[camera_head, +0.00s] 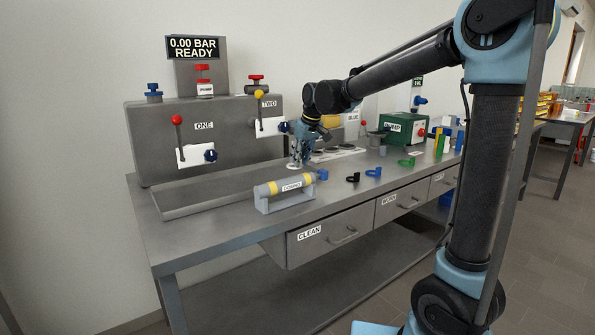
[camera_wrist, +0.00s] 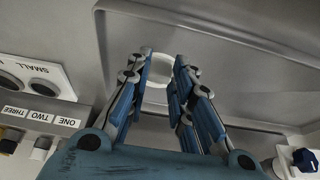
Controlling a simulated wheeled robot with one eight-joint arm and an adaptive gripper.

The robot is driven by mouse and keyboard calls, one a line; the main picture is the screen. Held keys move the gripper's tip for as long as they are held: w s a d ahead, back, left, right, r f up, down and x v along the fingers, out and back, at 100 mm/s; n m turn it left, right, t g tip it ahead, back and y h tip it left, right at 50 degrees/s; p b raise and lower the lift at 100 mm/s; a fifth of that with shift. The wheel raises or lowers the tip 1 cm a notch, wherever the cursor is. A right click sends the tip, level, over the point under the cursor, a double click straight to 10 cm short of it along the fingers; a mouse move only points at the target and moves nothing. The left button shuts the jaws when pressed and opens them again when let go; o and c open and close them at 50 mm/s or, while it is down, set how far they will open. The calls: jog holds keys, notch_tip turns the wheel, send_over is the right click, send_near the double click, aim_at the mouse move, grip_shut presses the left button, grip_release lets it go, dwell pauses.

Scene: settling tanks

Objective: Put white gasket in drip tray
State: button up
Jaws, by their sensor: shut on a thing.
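The white gasket (camera_wrist: 160,57) is a pale ring pinched between the fingertips of my gripper (camera_wrist: 164,66) in the wrist view. In the head view my gripper (camera_head: 298,160) points down near the right end of the drip tray, and a bit of white (camera_head: 292,166) shows at its fingertips. The drip tray (camera_head: 200,208) is a long, shallow grey tray in front of the valve block. In the wrist view the tray (camera_wrist: 230,50) lies behind and beneath the gasket. I cannot tell whether the gasket touches the tray floor. The fingers partly hide the ring.
A cylinder with yellow bands on a grey stand (camera_head: 285,192) stands just in front of the tray. The valve block (camera_head: 215,135) with levers is behind it. A white panel with round recesses (camera_head: 335,153) is to the right. Black, blue and green clips (camera_head: 373,172) lie further right.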

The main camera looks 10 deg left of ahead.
jog(key=shift+s+f, duration=0.1)
jog(key=shift+f, duration=1.95)
jog(key=o, duration=0.9)
jog(key=shift+f, duration=0.1)
jog(key=shift+c, duration=0.2)
jog(key=v, duration=1.2)
